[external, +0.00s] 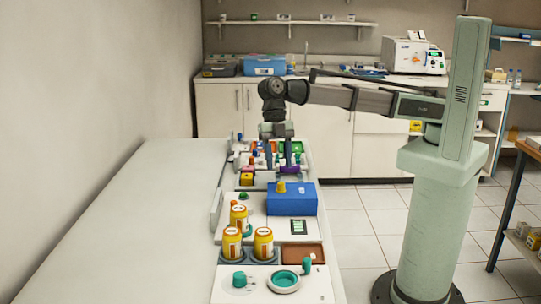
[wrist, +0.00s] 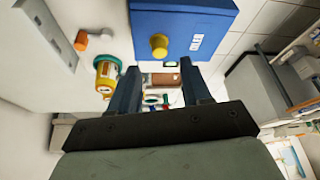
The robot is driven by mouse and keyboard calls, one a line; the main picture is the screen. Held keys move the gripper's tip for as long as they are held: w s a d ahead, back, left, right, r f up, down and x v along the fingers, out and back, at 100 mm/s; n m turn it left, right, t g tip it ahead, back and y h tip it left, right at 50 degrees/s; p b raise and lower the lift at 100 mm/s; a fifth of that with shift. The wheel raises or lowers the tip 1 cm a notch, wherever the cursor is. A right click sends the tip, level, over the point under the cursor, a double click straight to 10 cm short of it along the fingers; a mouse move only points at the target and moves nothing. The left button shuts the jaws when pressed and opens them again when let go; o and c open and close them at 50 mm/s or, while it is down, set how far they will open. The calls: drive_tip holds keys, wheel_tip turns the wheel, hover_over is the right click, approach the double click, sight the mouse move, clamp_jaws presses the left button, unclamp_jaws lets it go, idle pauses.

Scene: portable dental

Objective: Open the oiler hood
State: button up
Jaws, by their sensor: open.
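The oiler hood appears to be the blue box (external: 292,203) on the white bench unit, with a yellow knob (external: 281,188) on its top. It looks closed. In the wrist view the blue hood (wrist: 205,22) fills the top middle, with white lettering, and its yellow knob (wrist: 159,45) shows just beyond the fingertips.
Several yellow-and-orange jars (external: 263,244) stand left of and nearer than the hood. A green round dish (external: 284,281) is at the front. The long white surface (external: 130,215) at left is clear.

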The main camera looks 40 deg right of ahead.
sight(281, 183)
drive_tip(key=shift+x, duration=2.85)
clamp_jaws()
